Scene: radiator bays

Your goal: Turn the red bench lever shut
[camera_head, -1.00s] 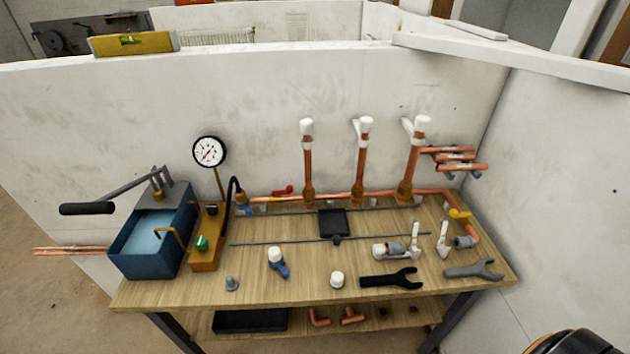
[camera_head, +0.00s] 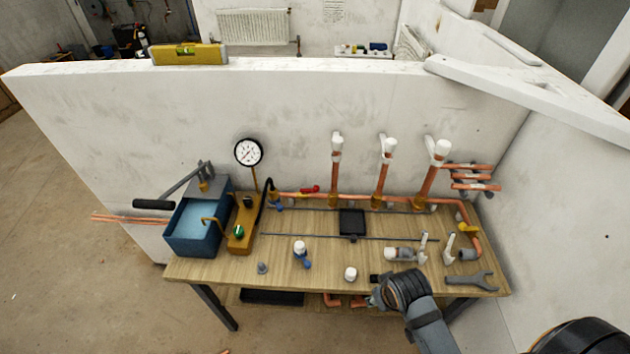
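The red bench lever (camera_head: 310,189) is a small red handle on the horizontal copper pipe (camera_head: 320,197) at the back of the bench. It lies roughly along the pipe, right of the pressure gauge (camera_head: 248,152). My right gripper (camera_head: 373,298) points left over the bench's front edge, well in front of the lever and apart from it. Its fingers are small and partly hidden by the wrist, so I cannot tell if they are open. It hides most of the black wrench (camera_head: 377,279). My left gripper is not in view.
A blue water tank with a pump handle (camera_head: 153,204) stands at the left of the bench. Three upright copper pipes with white caps (camera_head: 388,147) rise behind. A black square (camera_head: 352,222), a white-capped blue fitting (camera_head: 300,248) and a grey wrench (camera_head: 472,281) lie on the top.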

